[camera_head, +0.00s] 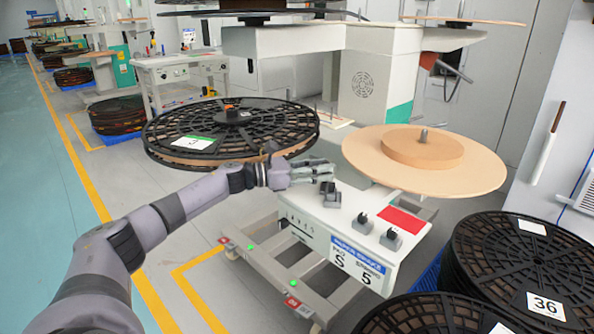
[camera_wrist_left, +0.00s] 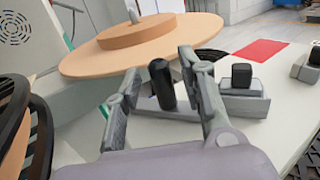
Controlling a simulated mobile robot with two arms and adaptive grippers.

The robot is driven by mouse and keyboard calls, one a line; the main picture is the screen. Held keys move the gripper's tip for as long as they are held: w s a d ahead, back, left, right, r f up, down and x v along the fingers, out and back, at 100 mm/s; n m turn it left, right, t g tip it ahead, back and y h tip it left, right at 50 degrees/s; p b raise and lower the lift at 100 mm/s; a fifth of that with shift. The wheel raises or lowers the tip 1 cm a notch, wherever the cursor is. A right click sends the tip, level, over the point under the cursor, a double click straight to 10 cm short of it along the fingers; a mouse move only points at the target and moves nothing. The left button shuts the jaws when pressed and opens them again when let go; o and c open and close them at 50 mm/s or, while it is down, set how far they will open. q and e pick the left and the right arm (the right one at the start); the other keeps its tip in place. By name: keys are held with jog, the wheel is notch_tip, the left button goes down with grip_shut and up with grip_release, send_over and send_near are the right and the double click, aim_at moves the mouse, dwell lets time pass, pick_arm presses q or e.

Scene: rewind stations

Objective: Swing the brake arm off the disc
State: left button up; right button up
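My left gripper (camera_head: 312,172) reaches over the white station deck, between the black reel (camera_head: 165,133) and the tan disc (camera_head: 470,177). In the left wrist view my left gripper (camera_wrist_left: 160,68) is open, with one finger on each side of an upright black handle (camera_wrist_left: 162,86). Gaps show between handle and fingers. The handle seems to belong to the brake arm; a grey part shows at its foot, and the rest is hidden by the gripper. The tan disc (camera_wrist_left: 85,63) lies just beyond the handle; whether the arm touches it cannot be told. My right gripper is not in view.
Grey blocks with black knobs (camera_head: 390,238) and a red patch (camera_head: 402,220) are on the deck. A second knobbed block (camera_wrist_left: 241,78) is right of my fingers. Stacked black reels (camera_head: 520,255) stand at the right. Open floor is at the left.

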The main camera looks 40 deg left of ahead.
pick_arm(q)
jog(key=v, duration=1)
jog(key=shift+s, duration=0.15)
jog(key=shift+a, duration=0.15)
